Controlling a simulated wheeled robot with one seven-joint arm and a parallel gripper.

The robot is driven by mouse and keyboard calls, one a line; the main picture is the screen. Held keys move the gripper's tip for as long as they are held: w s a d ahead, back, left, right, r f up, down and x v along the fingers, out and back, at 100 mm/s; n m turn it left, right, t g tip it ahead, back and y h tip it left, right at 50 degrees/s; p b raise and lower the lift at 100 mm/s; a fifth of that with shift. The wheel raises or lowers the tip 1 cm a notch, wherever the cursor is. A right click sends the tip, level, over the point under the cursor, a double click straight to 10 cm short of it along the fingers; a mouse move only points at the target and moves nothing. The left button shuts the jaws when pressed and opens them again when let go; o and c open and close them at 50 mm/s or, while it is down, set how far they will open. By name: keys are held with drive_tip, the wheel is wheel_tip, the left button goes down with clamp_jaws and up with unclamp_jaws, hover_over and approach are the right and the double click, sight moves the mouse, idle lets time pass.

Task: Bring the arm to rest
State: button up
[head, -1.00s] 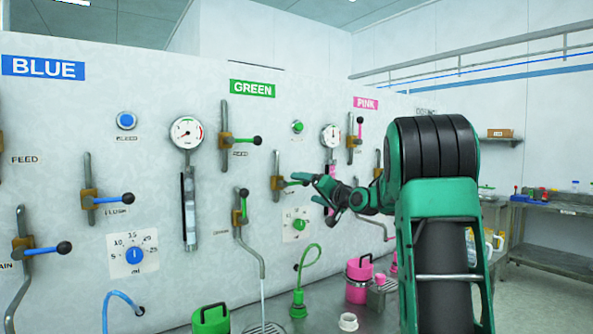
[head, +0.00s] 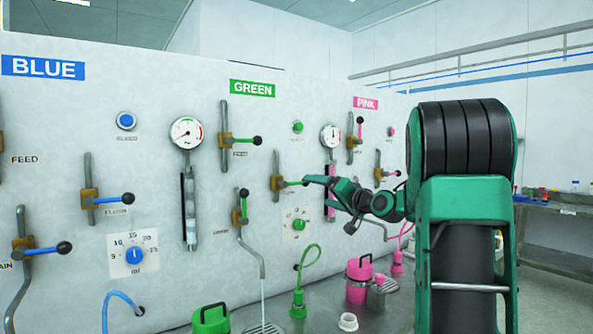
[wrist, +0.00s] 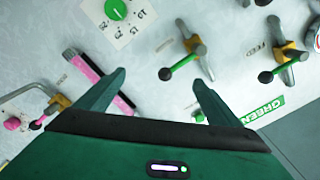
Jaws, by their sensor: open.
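My gripper (head: 337,189) is in front of the wall panel (head: 90,250), between the green and pink stations in the head view. In the wrist view my gripper (wrist: 152,95) has its two fingers spread wide with nothing between them. Beyond the fingers are a valve with a green lever (wrist: 183,62), a green dial (wrist: 116,9) and a pink-filled tube (wrist: 85,65). In the head view the green lever (head: 293,183) lies just left of the fingers; I cannot tell from this view how far apart they are in depth.
A green-topped container (head: 211,318) and a pink container (head: 359,278) stand on the counter below. A white ring (head: 348,322) lies there too. Gauges (head: 187,132), valve levers and hoses stick out from the panel. A side table (head: 565,206) is at the far right.

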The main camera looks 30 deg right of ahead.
drive_tip(key=s+a+f+n+g+h, duration=0.1)
drive_tip(key=s+a+f+g, duration=0.4)
drive_tip(key=s+f, duration=0.35)
drive_tip(key=s+a+f+n+g, duration=0.1)
drive_tip(key=s+a+f+g, duration=0.35)
drive_tip(key=s+f, duration=0.4)
drive_tip(key=s+a+f+g, duration=0.2)
drive_tip(key=s+f+g, duration=0.1)
drive_tip(key=s, duration=0.6)
drive_tip(key=s+a+f+g, duration=0.2)
drive_tip(key=s+f, duration=0.3)
drive_tip(key=s, duration=0.4)
drive_tip(key=s+a+f+g, duration=0.3)
drive_tip(key=s, duration=0.5)
drive_tip(key=shift+s+f+g+y, duration=0.3)
drive_tip(key=shift+s+f+g, duration=0.05)
drive_tip(key=shift+s+f, duration=0.05)
drive_tip(key=shift+a, duration=0.1)
